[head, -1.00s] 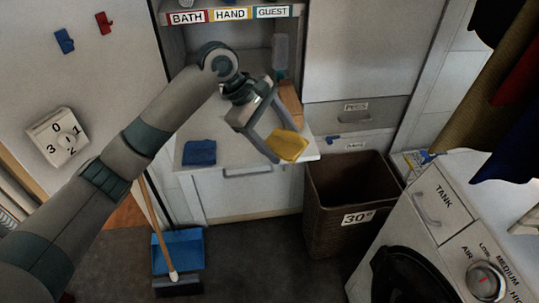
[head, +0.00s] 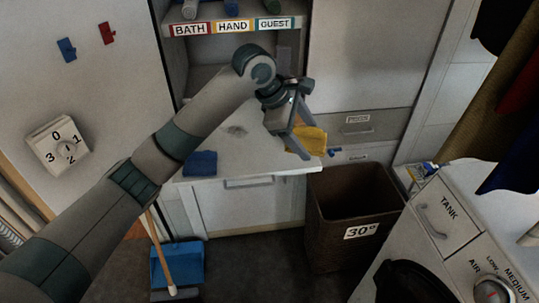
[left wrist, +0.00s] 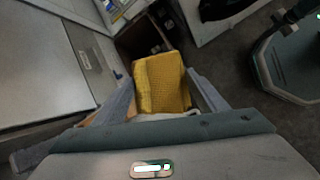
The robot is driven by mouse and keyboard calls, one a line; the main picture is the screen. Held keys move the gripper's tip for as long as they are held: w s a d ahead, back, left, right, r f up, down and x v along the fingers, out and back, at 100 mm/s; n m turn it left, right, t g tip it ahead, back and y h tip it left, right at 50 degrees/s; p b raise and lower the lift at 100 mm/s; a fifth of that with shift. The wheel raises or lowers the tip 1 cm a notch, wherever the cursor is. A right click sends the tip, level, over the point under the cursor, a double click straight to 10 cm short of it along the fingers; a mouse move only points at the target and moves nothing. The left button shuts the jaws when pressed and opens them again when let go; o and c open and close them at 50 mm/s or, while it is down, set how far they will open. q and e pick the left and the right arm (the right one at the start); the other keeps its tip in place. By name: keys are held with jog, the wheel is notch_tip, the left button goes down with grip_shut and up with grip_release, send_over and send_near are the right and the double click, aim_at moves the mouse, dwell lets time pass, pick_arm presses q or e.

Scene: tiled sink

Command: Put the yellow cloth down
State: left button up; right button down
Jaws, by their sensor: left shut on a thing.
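The yellow cloth (head: 312,139) is folded into a small pad. My left gripper (head: 308,152) is shut on it, at the right end of the white counter (head: 235,133). In the left wrist view the cloth (left wrist: 160,82) sits between the two fingers (left wrist: 160,100). In that view the dark basket shows beyond the cloth. I cannot tell whether the cloth touches the counter. The right gripper is not in view.
A blue cloth (head: 200,163) lies on the counter's left part. A brown basket (head: 330,205) marked 30° stands below right, with a white machine (head: 420,235) beside it. A labelled shelf (head: 240,27) is above. A blue dustpan (head: 178,262) is on the floor.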

pick_arm(q)
jog(key=w+a+f, duration=0.1)
jog(key=a+f, duration=0.1)
jog(key=a, duration=0.1)
jog(key=w+a+f+p, duration=0.1)
jog(key=w+a+f, duration=0.1)
jog(key=a, duration=0.1)
jog(key=w+a+f+p, duration=0.1)
jog(key=a+f, duration=0.1)
jog(key=a, duration=0.1)
jog(key=shift+w+a, duration=0.15)
jog(key=shift+w, duration=0.2)
jog(key=shift+a+f, duration=0.1)
jog(key=shift+f, duration=0.45)
notch_tip(320, 180, down, 3)
jog(key=shift+f+p, duration=0.1)
jog(key=shift+p, duration=0.4)
jog(key=shift+f, duration=0.1)
jog(key=shift+f+p, duration=0.25)
jog(key=shift+p, duration=0.05)
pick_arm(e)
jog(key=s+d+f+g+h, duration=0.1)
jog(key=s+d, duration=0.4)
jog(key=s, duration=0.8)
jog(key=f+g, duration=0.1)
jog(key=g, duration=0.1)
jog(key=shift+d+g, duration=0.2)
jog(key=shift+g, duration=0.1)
